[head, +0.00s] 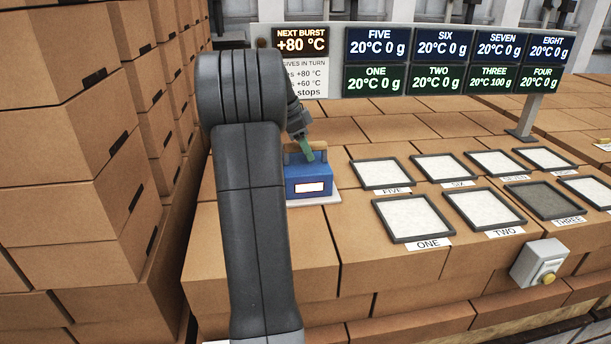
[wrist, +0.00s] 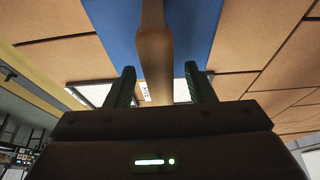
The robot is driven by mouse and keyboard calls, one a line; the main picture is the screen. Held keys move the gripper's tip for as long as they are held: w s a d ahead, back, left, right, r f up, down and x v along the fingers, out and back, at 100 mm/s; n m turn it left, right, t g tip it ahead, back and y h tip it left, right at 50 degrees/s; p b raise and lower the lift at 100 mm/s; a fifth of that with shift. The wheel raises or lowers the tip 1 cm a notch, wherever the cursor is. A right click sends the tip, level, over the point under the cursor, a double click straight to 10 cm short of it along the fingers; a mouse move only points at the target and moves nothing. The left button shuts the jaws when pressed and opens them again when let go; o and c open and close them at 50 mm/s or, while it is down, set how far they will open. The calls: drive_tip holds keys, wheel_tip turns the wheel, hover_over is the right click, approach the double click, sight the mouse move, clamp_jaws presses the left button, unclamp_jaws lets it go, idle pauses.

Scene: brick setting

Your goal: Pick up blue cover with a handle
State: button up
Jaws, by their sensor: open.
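The blue cover (head: 310,177) stands on a white base plate on the brick surface, left of the framed pads. It has a light label on its front and a tan handle (head: 296,149) on top. My gripper (head: 307,150) is at the handle in the head view, partly hidden behind my arm. In the wrist view the gripper (wrist: 164,86) is open. The brown handle (wrist: 154,50) runs between its two dark fingers, with a gap on each side. The blue top of the cover (wrist: 107,25) lies beyond it.
Framed pads, such as pad ONE (head: 413,218) and the darker pad THREE (head: 544,201), lie to the right. A display board (head: 445,62) stands behind. A grey box with a yellow button (head: 540,263) sits at the front right. Stacked brick blocks (head: 60,150) rise on the left.

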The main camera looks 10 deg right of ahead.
drive_tip(key=shift+c, duration=0.4)
clamp_jaws()
idle(0.9)
drive_tip(key=shift+w+r, duration=0.1)
drive_tip(key=shift+r, duration=0.05)
